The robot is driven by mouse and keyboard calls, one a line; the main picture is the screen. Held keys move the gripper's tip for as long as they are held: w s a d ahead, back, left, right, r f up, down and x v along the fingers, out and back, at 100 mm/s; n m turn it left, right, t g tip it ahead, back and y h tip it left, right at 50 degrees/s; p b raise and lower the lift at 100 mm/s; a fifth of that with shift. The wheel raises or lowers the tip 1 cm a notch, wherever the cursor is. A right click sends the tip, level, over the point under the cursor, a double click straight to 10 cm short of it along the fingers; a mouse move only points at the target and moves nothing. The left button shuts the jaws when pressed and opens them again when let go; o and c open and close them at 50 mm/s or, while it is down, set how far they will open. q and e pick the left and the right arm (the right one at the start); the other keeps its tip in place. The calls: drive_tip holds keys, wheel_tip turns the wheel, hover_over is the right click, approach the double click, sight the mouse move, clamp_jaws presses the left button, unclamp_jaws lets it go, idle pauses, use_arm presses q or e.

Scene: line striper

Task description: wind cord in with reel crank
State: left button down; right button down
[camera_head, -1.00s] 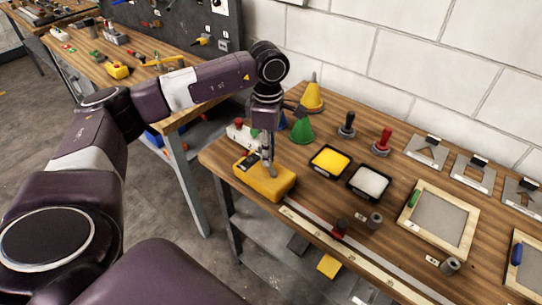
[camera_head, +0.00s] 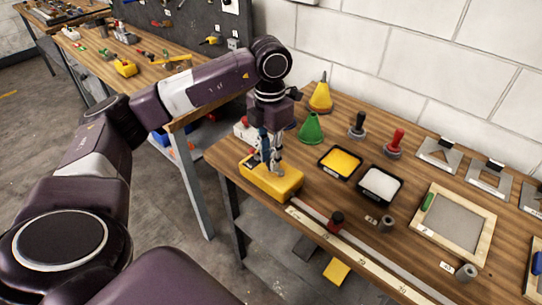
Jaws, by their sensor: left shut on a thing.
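The yellow reel (camera_head: 285,185) lies near the left end of the wooden workbench, at its front edge. My left gripper (camera_head: 270,166) comes down from above onto the top of the reel, with its fingers pointing down. It is shut on the reel's crank, which is mostly hidden by the fingers. No cord can be made out clearly at this size. My right gripper is not in view.
A ruled strip (camera_head: 345,256) runs along the bench's front edge, with a dark-and-red knob (camera_head: 336,221) beside it. A green cone (camera_head: 311,128), a yellow tray (camera_head: 340,162) and a white tray (camera_head: 380,185) stand close behind and right of the reel.

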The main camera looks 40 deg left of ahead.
use_arm(q)
drive_tip(key=n, duration=0.3)
drive_tip(key=d+n+b, duration=0.1)
drive_tip(key=n, duration=0.1)
drive_tip(key=shift+s+n, duration=0.3)
drive_tip(key=shift+s, duration=0.1)
drive_tip(key=n, duration=0.3)
drive_tip(key=d+n, duration=0.1)
drive_tip(key=n, duration=0.1)
drive_tip(key=shift+s+d+r+n, duration=0.1)
drive_tip(key=shift+s+n, duration=0.15)
drive_tip(key=shift+n, duration=0.05)
drive_tip(key=c, duration=1.8)
unclamp_jaws()
drive_tip(key=shift+o, duration=0.2)
wheel_tip(320, 180, up, 12)
